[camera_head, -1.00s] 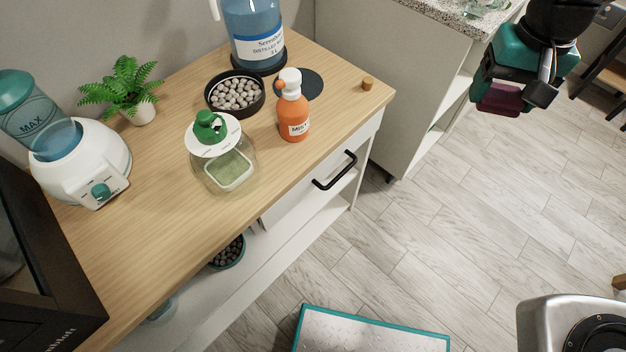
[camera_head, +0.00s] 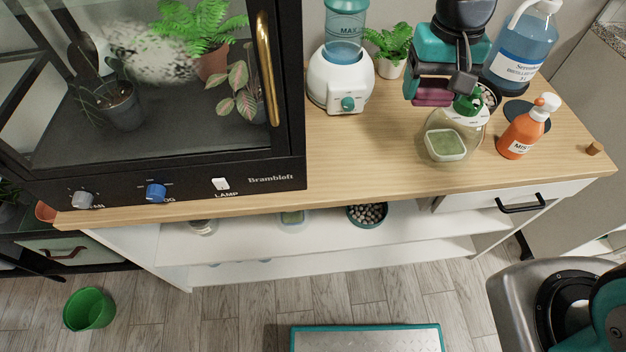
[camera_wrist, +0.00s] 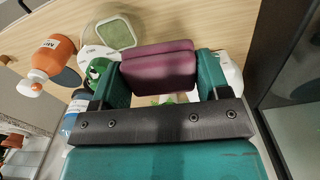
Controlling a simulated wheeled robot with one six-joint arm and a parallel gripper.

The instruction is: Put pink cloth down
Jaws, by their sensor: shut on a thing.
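My gripper (camera_head: 436,88) is shut on the pink cloth (camera_head: 432,93), a folded dark pink-purple bundle. In the wrist view the cloth (camera_wrist: 158,66) sits between the two teal fingers. In the head view it appears over the right part of the wooden tabletop (camera_head: 350,160), overlapping the back of a glass jar with a green-knobbed lid (camera_head: 467,104). It looks held above the surface; the exact height is hard to tell.
An orange mist bottle (camera_head: 521,135) and a blue water jug (camera_head: 520,62) stand right of the jar. A white humidifier (camera_head: 340,80) and a fern (camera_head: 390,45) stand left of it. A black glass cabinet (camera_head: 150,100) fills the left. The counter's front middle is clear.

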